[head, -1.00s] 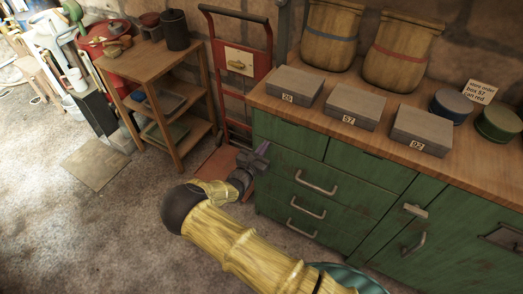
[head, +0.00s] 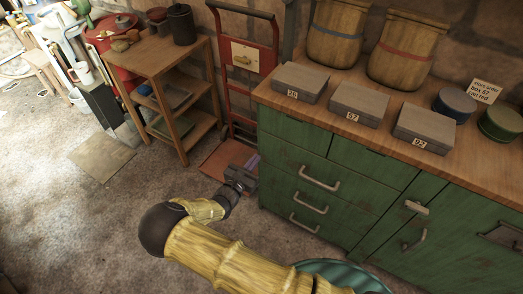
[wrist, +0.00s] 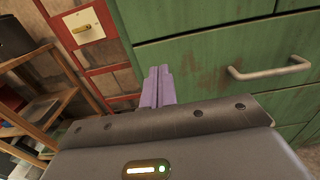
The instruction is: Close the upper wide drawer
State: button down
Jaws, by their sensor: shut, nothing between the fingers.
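The green cabinet (head: 278,130) has a stack of wide drawers on its left side. The upper wide drawer (head: 285,163) carries a grey bar handle (head: 318,179); its front looks flush or nearly flush with the cabinet. In the wrist view the drawer front (wrist: 205,72) and its handle (wrist: 270,70) show to the right of the fingers. My gripper (head: 252,162) is shut and empty, beside the cabinet's left front edge. Its purple fingers (wrist: 158,88) lie together; whether they touch the drawer front I cannot tell.
Two lower handles (head: 309,201) (head: 304,223) sit below. Grey boxes (head: 299,82), sacks (head: 337,35) and cans stand on the wooden countertop (head: 375,133). A red hand truck (head: 245,70) and a wooden shelf (head: 165,75) stand left. The floor (head: 90,220) in front is clear.

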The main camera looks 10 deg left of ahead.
jog(key=v, duration=0.4)
jog(key=shift+s, duration=0.1)
dwell(0.3)
jog(key=s+d+r+m+g, duration=0.2)
jog(key=d+r+m+g, duration=0.1)
jog(key=d+m+g, duration=0.4)
jog(key=s+d+r+m+g+h, duration=0.1)
jog(key=s+d+r+m+g, duration=0.2)
jog(key=d+m, duration=0.5)
jog(key=s+d+r+m+g, duration=0.1)
jog(key=d+r+m+g, duration=0.1)
jog(key=d+m+g, duration=0.6)
jog(key=s+d+r+m+t+y, duration=0.2)
jog(key=s+d+r+m+y, duration=0.15)
jog(key=r+m, duration=0.2)
jog(key=s+d+r+m+t+y, duration=0.25)
jog(key=s+d+r+m, duration=0.2)
jog(key=r, duration=0.25)
notch_tip(320, 180, up, 15)
jog(key=p, duration=1.5)
jog(key=shift+w+d+n+g+y, duration=0.35)
jog(key=shift+n+g+y, duration=0.05)
jog(key=shift+g, duration=0.05)
